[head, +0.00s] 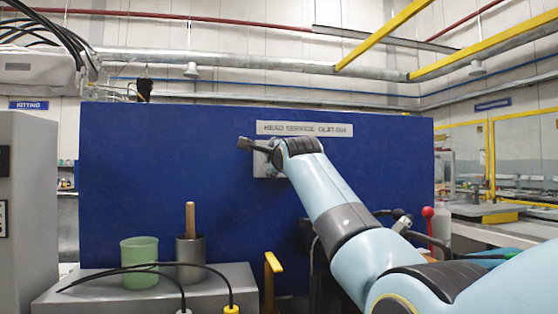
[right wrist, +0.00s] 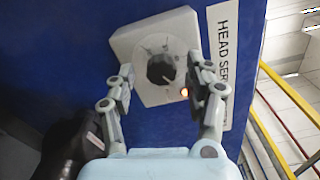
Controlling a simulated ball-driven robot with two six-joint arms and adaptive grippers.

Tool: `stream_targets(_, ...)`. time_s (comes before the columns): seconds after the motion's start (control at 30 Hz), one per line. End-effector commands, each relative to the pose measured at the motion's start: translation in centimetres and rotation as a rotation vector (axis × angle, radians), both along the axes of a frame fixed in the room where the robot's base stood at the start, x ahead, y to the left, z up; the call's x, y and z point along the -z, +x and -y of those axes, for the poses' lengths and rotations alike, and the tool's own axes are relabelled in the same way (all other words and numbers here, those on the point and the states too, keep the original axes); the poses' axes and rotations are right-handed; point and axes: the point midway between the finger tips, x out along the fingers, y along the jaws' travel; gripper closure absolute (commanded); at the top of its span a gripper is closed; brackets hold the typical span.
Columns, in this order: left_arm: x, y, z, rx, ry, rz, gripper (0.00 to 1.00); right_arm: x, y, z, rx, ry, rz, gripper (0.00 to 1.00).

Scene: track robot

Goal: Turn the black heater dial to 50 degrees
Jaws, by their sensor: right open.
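The black heater dial (right wrist: 161,69) sits on a pale square plate (right wrist: 183,35) on the blue panel, with faint marks around it. My right gripper (right wrist: 160,75) is open, with one finger on each side of the dial. The fingers appear apart from the dial; the exact distance is hard to tell. In the head view my right arm reaches to the plate (head: 268,165) below the sign, and my wrist hides the dial and most of the fingers. A small orange light (right wrist: 184,92) glows at the plate's lower right. My left gripper is not in view.
The blue panel (head: 160,190) carries a white sign (head: 304,129) just above the plate. A grey bench (head: 75,292) at lower left holds a green cup (head: 139,255) and a metal cylinder (head: 190,268) with a wooden handle. A red-knobbed lever (head: 428,213) stands right of my arm.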

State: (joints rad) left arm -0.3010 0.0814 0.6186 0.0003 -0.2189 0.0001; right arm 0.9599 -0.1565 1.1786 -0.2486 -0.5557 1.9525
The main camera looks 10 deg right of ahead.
Motion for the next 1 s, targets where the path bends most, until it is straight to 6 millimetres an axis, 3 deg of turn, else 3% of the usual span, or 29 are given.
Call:
stream_targets(0.6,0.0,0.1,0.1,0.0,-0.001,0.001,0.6,0.1,-10.5,-0.1,-0.001,0.002,-0.002,0.47)
stream_targets(1.0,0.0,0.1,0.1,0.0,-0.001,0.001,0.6,0.1,-11.4,-0.1,-0.001,0.0,-0.003,0.47)
